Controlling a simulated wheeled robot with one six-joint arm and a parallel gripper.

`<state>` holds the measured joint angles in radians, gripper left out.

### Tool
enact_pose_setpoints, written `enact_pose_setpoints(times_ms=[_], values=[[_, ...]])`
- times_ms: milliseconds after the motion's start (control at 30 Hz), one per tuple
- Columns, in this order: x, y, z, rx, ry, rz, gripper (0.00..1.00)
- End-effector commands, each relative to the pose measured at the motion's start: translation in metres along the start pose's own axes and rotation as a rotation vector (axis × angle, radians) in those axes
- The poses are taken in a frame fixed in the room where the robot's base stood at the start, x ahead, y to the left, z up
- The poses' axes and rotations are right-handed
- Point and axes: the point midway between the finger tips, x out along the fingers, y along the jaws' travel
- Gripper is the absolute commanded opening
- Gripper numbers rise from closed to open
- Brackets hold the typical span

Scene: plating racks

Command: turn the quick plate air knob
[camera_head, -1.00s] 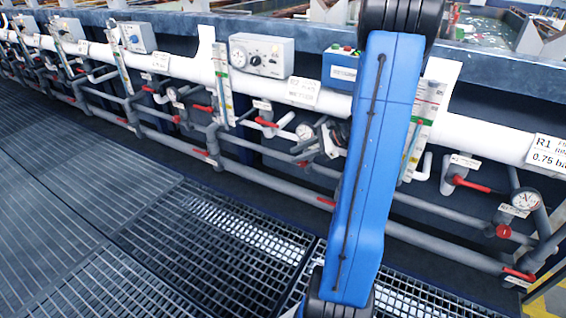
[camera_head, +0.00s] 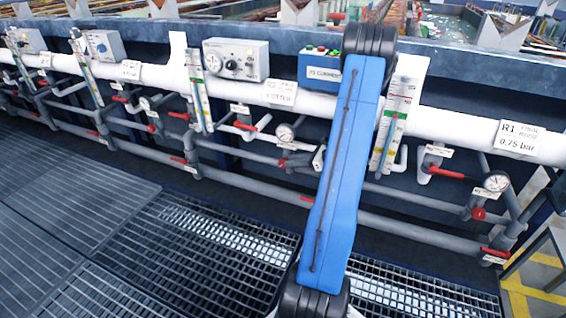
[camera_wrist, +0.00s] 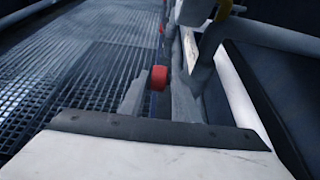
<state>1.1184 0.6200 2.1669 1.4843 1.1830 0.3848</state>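A red round knob (camera_wrist: 158,78) shows in the wrist view, between and just past the tips of my two grey fingers. My gripper (camera_wrist: 157,88) has its fingers apart, with the left finger close to the knob; I cannot tell if either touches it. In the head view my gripper (camera_head: 308,160) is a small grey shape below a pressure gauge (camera_head: 285,132), partly hidden by my blue arm. The knob itself is hidden there. A small white label (camera_head: 294,146) sits under the gauge, but its text is too small to read.
White and grey pipes with red lever valves (camera_head: 244,126) run along the tank front. A flow tube (camera_head: 397,118) stands just right of my arm. Another red knob (camera_head: 478,214) sits under a gauge (camera_head: 496,181) at the right. The grating floor (camera_head: 215,235) is clear.

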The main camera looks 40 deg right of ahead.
Motion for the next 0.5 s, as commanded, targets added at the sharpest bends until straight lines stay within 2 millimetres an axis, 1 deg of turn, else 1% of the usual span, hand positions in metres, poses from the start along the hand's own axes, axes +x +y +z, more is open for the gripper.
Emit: enact_pose_setpoints(times_ms=[33,100,300,500], values=[[0.009,0.001,0.000,0.001,0.000,0.003,0.30],[0.020,0.001,0.000,0.000,0.000,0.004,0.30],[0.043,0.001,0.000,-0.001,0.001,0.002,0.30],[0.053,0.001,0.000,-0.001,0.001,0.001,0.30]])
